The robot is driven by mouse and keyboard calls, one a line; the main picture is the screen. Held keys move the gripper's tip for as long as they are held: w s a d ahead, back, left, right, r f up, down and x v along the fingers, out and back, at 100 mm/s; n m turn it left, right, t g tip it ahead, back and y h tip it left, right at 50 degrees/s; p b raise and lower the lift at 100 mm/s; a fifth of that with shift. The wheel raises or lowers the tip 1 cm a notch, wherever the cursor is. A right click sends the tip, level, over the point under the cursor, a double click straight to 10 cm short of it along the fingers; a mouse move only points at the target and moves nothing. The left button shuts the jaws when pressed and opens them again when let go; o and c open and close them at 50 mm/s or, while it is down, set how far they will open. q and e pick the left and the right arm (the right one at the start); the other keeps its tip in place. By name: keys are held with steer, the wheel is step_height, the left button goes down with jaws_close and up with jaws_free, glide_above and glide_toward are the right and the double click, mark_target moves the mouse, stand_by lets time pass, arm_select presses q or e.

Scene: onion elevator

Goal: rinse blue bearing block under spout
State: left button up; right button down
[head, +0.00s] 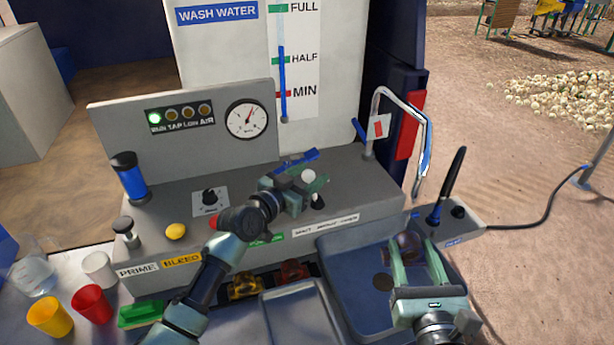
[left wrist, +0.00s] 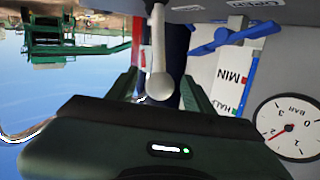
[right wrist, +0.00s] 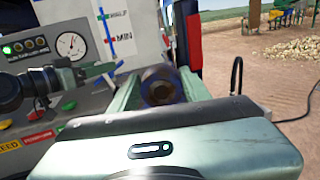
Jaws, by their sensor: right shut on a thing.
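My right gripper (head: 410,252) is shut on the bearing block (head: 408,243), held over the sink basin (head: 350,285). The block looks mostly brown; the right wrist view shows it as a round piece with a dark bore and bluish edge (right wrist: 161,85) between the fingers (right wrist: 160,90). The bent metal spout (head: 400,98) stands behind and above it, its outlet over the basin's far side. My left gripper (head: 310,188) is open at a white ball knob (head: 309,176) on the console. In the left wrist view, its fingers (left wrist: 160,90) are apart, either side of the knob (left wrist: 160,86).
A pressure gauge (head: 247,119) and a level strip (head: 283,85) are on the panels behind. Red (head: 92,304), yellow (head: 50,316) and white (head: 99,268) cups stand front left. A yellow button (head: 175,232) is on the console.

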arm_select(q)
steer(key=b+v, duration=0.2)
steer(key=v, duration=1)
steer(key=shift+f, duration=0.1)
